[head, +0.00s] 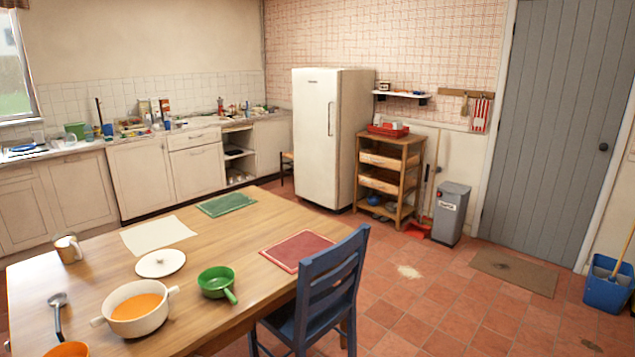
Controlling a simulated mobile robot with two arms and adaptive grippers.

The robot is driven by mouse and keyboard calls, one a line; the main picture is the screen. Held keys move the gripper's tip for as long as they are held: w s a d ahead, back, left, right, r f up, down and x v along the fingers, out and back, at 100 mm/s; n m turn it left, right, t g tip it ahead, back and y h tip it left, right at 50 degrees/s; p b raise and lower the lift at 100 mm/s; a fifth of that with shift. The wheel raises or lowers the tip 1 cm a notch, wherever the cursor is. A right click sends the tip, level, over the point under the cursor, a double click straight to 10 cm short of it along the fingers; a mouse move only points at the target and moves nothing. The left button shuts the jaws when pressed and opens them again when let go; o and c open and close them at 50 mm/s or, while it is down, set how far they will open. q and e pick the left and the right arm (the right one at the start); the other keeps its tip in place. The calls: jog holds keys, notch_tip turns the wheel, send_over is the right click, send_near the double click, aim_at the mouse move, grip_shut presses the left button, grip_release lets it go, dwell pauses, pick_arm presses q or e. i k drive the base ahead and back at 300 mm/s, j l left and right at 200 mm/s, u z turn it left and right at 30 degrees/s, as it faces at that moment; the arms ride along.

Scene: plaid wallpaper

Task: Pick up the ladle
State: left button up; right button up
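A ladle (57,313) with a dark handle and a grey bowl end lies on the wooden table (222,240) at the lower left. Its bowl end points away from me and its handle runs towards the near edge. It lies left of a white two-handled pot (137,308) with orange contents. An orange bowl (66,349), cut off by the bottom edge of the picture, is close to the handle's near end. Neither of my grippers is in view.
A white lid (160,263), green pan (217,282), mug (68,248), paper sheet (158,235), green mat (226,204) and red mat (304,251) are on the table. A blue chair (330,290) stands at its right side. Tiled floor (440,300) is mostly clear at right.

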aim_at(58, 300)
jog(key=u, duration=1.6)
